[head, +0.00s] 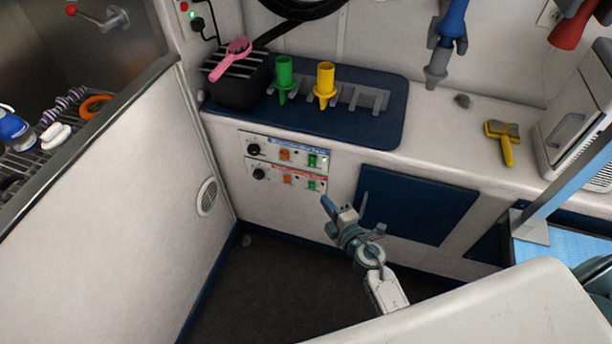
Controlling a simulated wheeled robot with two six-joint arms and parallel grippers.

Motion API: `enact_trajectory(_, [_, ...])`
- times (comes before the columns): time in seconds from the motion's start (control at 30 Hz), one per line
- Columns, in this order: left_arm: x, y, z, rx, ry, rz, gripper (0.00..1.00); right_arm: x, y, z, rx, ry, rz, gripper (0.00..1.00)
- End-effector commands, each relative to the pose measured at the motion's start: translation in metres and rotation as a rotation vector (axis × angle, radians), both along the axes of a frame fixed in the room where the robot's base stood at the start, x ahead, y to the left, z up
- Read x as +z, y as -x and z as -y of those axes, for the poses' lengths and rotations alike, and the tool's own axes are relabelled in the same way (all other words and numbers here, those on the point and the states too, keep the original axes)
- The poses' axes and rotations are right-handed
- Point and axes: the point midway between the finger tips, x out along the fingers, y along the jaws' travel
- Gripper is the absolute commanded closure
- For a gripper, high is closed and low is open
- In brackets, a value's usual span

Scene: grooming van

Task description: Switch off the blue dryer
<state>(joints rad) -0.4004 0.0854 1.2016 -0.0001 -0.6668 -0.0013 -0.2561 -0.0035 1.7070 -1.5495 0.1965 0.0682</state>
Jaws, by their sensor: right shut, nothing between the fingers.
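The blue dryer (451,25) hangs nozzle down on the back wall, upper right. On the counter's front, the upper switch panel (272,152) has a blue label, a black knob (253,149), an orange switch (285,155) and a green switch (312,160) with a bright green light beside it. The lower panel (273,175) has a red label and similar switches, with no bright light visible. My right gripper (332,206) is shut and empty, just below and right of the lower panel, apart from the switches. My left gripper is out of view.
A red dryer (573,28) hangs farther right. The counter's blue mat (385,119) carries green and yellow nozzles (325,82) and a black box with a pink brush (232,56). A white partition (125,200) stands left. The floor before the panels is clear.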

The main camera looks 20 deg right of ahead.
Motion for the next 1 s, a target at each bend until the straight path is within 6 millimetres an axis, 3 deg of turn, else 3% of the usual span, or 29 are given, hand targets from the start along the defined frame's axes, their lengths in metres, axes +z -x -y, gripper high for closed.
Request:
enact_trajectory(0.47, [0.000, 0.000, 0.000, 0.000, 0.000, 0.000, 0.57, 0.001, -0.009, -0.002, 0.001, 0.004, 0.005, 1.00])
enact_trajectory(0.83, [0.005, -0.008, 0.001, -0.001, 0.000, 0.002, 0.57, -0.008, -0.080, -0.016, 0.001, 0.004, 0.005, 1.00])
enact_trajectory(0.93, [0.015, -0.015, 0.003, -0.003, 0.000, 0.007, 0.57, -0.010, -0.100, -0.020, 0.001, 0.003, 0.006, 1.00])
enact_trajectory(1.0, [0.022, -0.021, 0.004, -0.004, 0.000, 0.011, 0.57, -0.013, -0.109, -0.013, 0.001, 0.008, 0.005, 1.00])
